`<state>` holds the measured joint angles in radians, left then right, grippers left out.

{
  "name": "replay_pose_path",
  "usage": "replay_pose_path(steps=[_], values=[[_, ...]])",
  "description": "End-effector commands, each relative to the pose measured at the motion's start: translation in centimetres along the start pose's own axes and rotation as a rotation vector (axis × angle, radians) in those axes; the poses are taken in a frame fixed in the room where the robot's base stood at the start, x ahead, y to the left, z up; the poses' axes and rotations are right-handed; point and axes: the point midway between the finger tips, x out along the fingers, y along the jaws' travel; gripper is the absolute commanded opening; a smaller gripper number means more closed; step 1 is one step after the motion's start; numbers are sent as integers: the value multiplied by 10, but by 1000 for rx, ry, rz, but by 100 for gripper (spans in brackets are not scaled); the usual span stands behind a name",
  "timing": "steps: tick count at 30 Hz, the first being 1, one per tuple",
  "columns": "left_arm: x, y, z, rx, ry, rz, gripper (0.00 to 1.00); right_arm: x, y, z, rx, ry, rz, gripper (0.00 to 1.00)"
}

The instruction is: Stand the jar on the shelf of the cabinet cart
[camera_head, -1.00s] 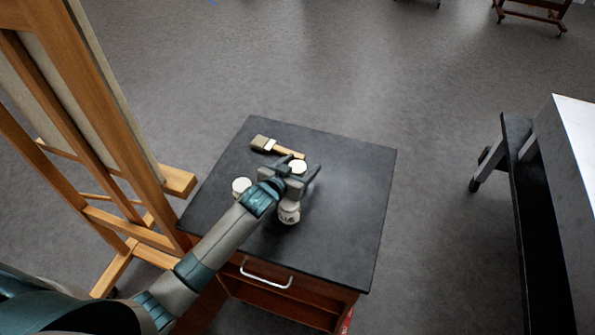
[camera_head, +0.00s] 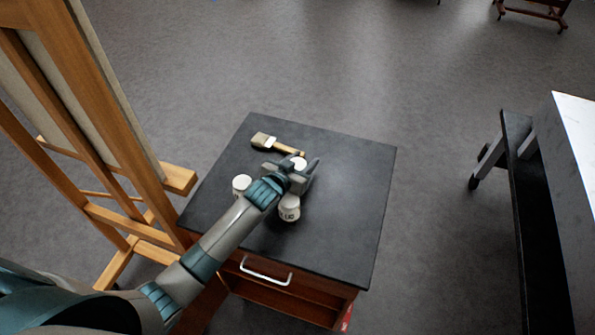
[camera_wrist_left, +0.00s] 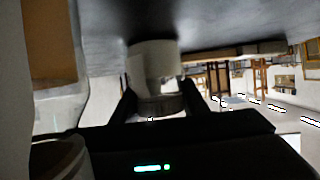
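The cabinet cart (camera_head: 345,210) has a dark top and a reddish wooden body, with an open shelf space (camera_head: 275,302) under its drawer. Three white jars stand on the top: a left jar (camera_head: 241,184), a near jar (camera_head: 289,209) and a far jar (camera_head: 299,162). My left gripper (camera_head: 298,171) is low over the top at the far jar, with its fingers on either side of it. In the left wrist view this jar (camera_wrist_left: 154,62) sits between the spread fingers, and I see no clear grip. My right gripper is out of view.
A paintbrush (camera_head: 277,145) lies behind the far jar. A wooden easel (camera_head: 115,130) stands close on the left of the cart. A silver drawer handle (camera_head: 266,272) sticks out in front. A dark bench (camera_head: 535,220) stands at the right, with clear floor between.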

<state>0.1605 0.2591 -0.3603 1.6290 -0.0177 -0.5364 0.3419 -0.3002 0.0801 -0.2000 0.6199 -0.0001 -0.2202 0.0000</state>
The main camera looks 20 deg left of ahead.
Motion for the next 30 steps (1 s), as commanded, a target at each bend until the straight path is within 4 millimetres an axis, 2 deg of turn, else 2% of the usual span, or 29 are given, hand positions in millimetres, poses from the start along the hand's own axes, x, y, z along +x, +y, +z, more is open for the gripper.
replay_pose_path(steps=[11,17,20,30], values=[[-1,0,-5,0,3,0,9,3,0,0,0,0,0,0],[-8,0,-22,0,6,0,9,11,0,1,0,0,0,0],[-14,0,-36,0,7,0,9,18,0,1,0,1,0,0],[-7,62,-82,-4,7,3,9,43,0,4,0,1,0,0]])
